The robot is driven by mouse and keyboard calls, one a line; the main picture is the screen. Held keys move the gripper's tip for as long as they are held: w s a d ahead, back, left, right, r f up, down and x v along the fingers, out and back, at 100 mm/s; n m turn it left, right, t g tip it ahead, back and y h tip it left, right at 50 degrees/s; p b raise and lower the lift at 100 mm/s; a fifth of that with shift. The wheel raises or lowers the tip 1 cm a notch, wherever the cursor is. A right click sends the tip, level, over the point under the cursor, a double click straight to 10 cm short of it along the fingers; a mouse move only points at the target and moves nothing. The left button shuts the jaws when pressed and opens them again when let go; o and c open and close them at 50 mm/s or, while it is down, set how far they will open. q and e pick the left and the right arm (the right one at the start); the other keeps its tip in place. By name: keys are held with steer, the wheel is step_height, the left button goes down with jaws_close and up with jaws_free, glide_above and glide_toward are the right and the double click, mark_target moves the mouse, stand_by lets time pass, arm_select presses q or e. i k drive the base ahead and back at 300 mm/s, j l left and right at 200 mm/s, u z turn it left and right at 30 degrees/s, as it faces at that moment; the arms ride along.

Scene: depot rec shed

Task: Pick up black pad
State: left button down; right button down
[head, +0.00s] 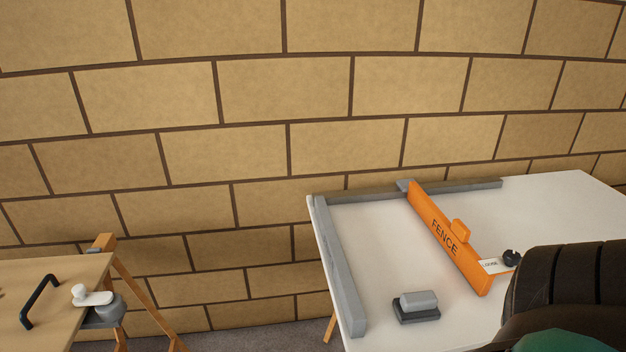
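A small dark pad (416,315) with a lighter grey block-shaped top (418,300) lies on the white table, near its front left part. It looks dark grey to black and is the only pad-like thing I see. It lies flat, apart from the grey rail on its left and the orange fence on its right. Neither of my grippers is in view.
The white table (375,235) has a grey rail (338,265) along its left edge. An orange fence (447,240) marked FENCE, with a black knob (511,258), crosses it. A dark ribbed form (565,295) hides the right front. A wooden bench (65,285) stands left.

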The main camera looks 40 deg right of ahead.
mark_target(411, 308)
steer(key=z, duration=2.15)
